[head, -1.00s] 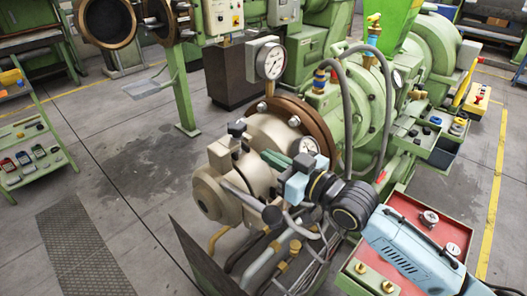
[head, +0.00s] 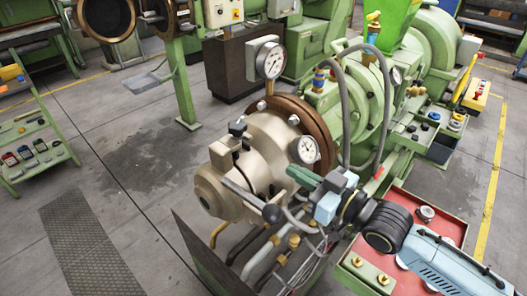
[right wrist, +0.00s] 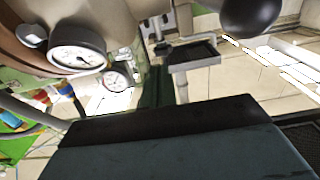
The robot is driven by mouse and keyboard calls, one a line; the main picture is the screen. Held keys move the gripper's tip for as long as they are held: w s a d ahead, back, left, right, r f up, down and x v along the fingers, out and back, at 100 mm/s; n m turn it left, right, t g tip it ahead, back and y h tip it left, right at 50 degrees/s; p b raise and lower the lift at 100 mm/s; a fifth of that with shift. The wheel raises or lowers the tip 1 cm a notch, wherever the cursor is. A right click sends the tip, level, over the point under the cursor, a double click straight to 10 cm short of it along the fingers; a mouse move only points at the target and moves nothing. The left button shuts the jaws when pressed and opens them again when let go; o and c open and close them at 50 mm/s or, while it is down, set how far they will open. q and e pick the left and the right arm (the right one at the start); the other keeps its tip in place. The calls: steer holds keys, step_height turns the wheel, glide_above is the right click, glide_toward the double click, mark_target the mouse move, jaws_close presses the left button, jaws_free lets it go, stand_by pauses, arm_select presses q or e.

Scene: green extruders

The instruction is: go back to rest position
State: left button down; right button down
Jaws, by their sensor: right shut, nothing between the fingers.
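My right gripper (head: 300,176) is in the head view, on an arm that comes in from the lower right. Its fingers are shut with nothing between them. It is in front of the beige extruder head (head: 262,150) and appears just below the small white dial gauge (head: 305,150). I cannot tell whether it touches the machine. My left gripper is not in view.
A black-knobbed lever (head: 255,200) and hoses are close to the right gripper. A red tray (head: 447,222) with small gauges lies under my right arm. A green shelf cart (head: 40,140) stands at the left. The grey floor (head: 140,200) between is clear.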

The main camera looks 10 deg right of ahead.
stand_by(0.3)
steer(key=w+d+f+m+g+h+b, duration=0.1)
steer(key=d+f+m+h+b, duration=0.2)
steer(key=f, duration=0.9)
steer(key=w+d+f+h+b, duration=0.1)
steer(key=d+f+h, duration=0.3)
steer(key=f, duration=0.8)
steer(key=s+d+f+m+g+h+b, duration=0.1)
steer(key=s+d+f+g, duration=0.15)
steer(key=f, duration=0.65)
steer(key=s+d+f+m+g+h+b, duration=0.1)
steer(key=s+d+f+b, duration=0.2)
steer(key=f, duration=0.6)
steer(key=s+f+g+h+b, duration=0.2)
steer(key=s+f+g, duration=0.2)
steer(key=s+f, duration=1.4)
steer(key=s+a+f+g+b, duration=0.1)
steer(key=s+f, duration=0.3)
steer(key=s, duration=0.6)
steer(key=s+a+f+g+b, duration=0.1)
steer(key=s+f+g, duration=0.2)
steer(key=s, duration=0.6)
step_height(320, 180, down, 2)
steer(key=shift+s+a+g+b, duration=0.2)
steer(key=shift+s+g+b, duration=0.1)
steer(key=shift+s+g, duration=0.05)
